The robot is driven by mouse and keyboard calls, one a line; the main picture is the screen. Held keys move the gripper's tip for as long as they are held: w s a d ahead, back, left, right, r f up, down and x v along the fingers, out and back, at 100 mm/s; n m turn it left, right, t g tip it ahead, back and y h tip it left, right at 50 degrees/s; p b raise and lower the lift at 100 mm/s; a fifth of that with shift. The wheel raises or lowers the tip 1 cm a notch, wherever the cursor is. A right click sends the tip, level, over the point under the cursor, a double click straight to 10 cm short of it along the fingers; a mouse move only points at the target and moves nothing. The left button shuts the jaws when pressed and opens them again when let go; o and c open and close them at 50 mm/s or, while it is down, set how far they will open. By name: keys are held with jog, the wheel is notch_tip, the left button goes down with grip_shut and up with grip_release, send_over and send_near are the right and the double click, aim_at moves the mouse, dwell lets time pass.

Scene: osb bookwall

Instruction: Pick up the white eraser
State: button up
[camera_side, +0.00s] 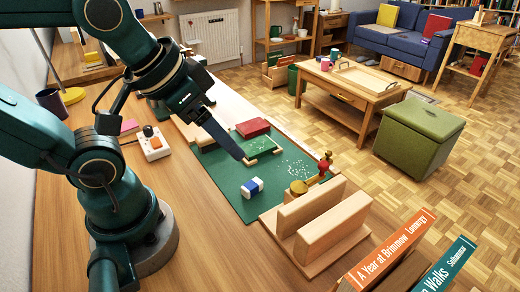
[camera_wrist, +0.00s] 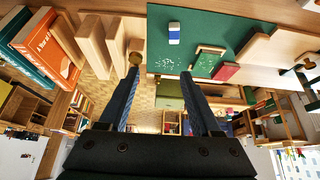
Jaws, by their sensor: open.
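The eraser (camera_side: 252,187) is a small white block with a blue part. It lies on the green mat (camera_side: 222,177), near the wooden bookend block. In the wrist view the eraser (camera_wrist: 174,33) shows at the top, beyond my fingertips and apart from them. My gripper (camera_side: 240,157) is above the mat, up and to the left of the eraser in the side view. Its two dark fingers are spread with nothing between them in the wrist view (camera_wrist: 160,73).
Wooden upright slabs on a base (camera_side: 318,222) stand close to the eraser, with books in front. A brass-coloured round thing (camera_side: 298,187) and a red-topped piece (camera_side: 325,162) stand near. A red box (camera_side: 253,128) and white crumbs (camera_side: 290,168) lie at the mat's far side.

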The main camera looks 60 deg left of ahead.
jog(key=w+a+f+g, duration=0.1)
jog(key=w+f+g, duration=0.1)
jog(key=w, duration=0.4)
jog(key=n+g, duration=0.2)
jog(key=g, duration=0.1)
send_over(255, 182)
notch_tip(255, 182, down, 8)
jog(key=shift+w+d+r, duration=0.1)
jog(key=shift+w+r, duration=0.05)
jog(key=shift+r, duration=0.1)
jog(key=shift+s+f+g, duration=0.2)
jog(key=shift+f+g, duration=0.2)
jog(key=shift+f, duration=2.6)
grip_shut()
